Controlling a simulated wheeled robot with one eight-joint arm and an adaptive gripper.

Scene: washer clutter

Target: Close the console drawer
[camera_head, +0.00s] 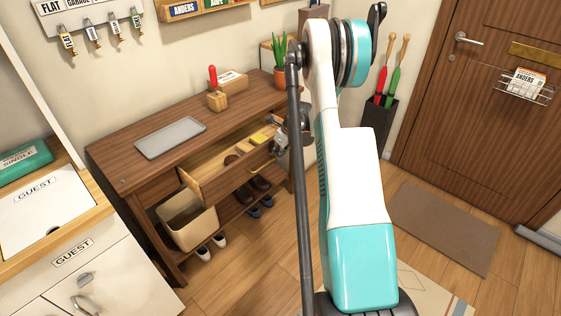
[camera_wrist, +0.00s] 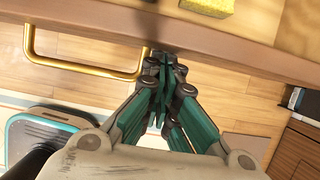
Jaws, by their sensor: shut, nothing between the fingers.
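The wooden console (camera_head: 140,150) stands against the wall, and its drawer (camera_head: 215,185) is pulled out. Inside the drawer lie a yellow sponge (camera_head: 258,138) and a few small brown items. My gripper (camera_head: 281,143) is at the right part of the drawer's front, partly hidden by my arm. In the wrist view, my gripper (camera_wrist: 166,62) is shut and empty, with its fingertips at the drawer's front edge (camera_wrist: 235,47). The brass handle (camera_wrist: 85,68) is left of the fingers and not held. I cannot tell whether the fingertips touch the wood.
A grey tray (camera_head: 170,138), a wooden block with a red-handled stamp (camera_head: 216,96) and a potted plant (camera_head: 281,76) are on the console. A beige bin (camera_head: 187,220) and shoes (camera_head: 258,186) are below. A white cabinet (camera_head: 95,275) is at left. Floor before the door is mostly clear.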

